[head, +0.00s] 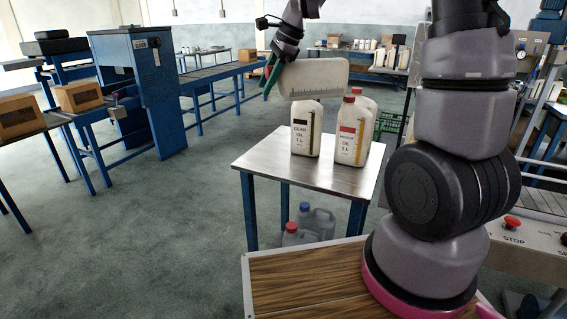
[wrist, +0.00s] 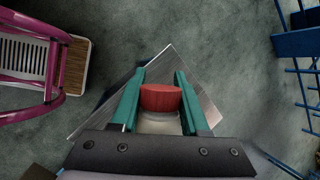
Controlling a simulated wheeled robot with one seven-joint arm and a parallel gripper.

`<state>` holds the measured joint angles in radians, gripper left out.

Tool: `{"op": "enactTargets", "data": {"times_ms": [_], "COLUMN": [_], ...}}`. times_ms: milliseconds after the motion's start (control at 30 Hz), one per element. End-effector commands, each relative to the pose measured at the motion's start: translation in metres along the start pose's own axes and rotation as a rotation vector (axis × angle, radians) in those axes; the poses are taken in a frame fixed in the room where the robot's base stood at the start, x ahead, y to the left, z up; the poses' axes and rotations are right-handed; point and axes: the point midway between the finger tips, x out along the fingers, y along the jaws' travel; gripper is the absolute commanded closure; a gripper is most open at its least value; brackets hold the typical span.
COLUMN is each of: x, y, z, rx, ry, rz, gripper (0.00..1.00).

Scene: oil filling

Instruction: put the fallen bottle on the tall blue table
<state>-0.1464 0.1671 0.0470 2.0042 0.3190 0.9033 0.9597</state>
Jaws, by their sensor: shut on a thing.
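My gripper (head: 270,76) has green fingers and is shut on a white bottle (head: 315,77). The bottle is held on its side, roughly level, with a dark scale along its lower edge. In the wrist view its red cap (wrist: 160,97) shows between the fingers (wrist: 158,92); the head view does not show this cap. The steel-topped table with blue legs (head: 258,163) bears a gear oil bottle (head: 305,138) and a motor oil bottle (head: 350,140), both upright. The held bottle appears just above the gear oil bottle; whether they touch is unclear.
Another red-capped bottle (head: 369,100) stands behind the motor oil bottle. Grey jugs (head: 318,221) stand under the table. The table's left and front parts are bare. A wood-topped surface (head: 300,283) lies in front, and a blue conveyor machine (head: 140,85) stands at left.

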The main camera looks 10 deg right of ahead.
Motion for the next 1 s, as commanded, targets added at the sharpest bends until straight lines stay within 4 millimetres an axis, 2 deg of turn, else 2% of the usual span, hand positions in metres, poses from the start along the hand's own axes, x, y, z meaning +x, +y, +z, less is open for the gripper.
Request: {"op": "enactTargets", "data": {"times_ms": [100,600,767,1000], "x": [0.031,0.150,0.177,0.197], "y": [0.010,0.045,0.051,0.057], "z": [-0.013,-0.065,-0.076,-0.084], "rx": [0.003,0.006,0.004,0.003], "ry": [0.000,-0.001,-0.002,-0.001], "rz": [0.007,0.006,0.003,0.003], "gripper": [1.00,1.00,1.00,1.00]}}
